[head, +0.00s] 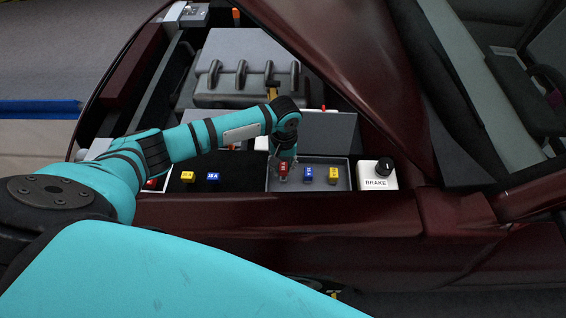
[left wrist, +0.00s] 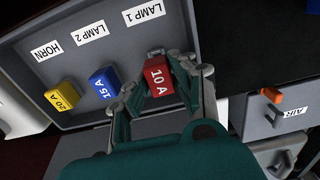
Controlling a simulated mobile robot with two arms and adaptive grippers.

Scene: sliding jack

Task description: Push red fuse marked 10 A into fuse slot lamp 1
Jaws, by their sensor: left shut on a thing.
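My left gripper (left wrist: 156,90) is shut on the red fuse marked 10 A (left wrist: 158,76), with a finger on each side of it. In the left wrist view the fuse is at the fuse box (left wrist: 112,42), just below the LAMP 1 label (left wrist: 143,11). Whether it is seated in the slot cannot be told, as the slot is hidden behind it. In the head view the red fuse (head: 283,169) shows at the left of the box, below my left gripper (head: 284,158). My right gripper is in neither view.
A blue 15 A fuse (left wrist: 104,83) stands below LAMP 2 and a yellow 20 A fuse (left wrist: 62,95) below HORN. A white BRAKE box (head: 377,176) with a black knob is right of the fuse box. Spare yellow (head: 187,176) and blue (head: 213,176) fuses lie left. The raised hood (head: 345,70) slants overhead.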

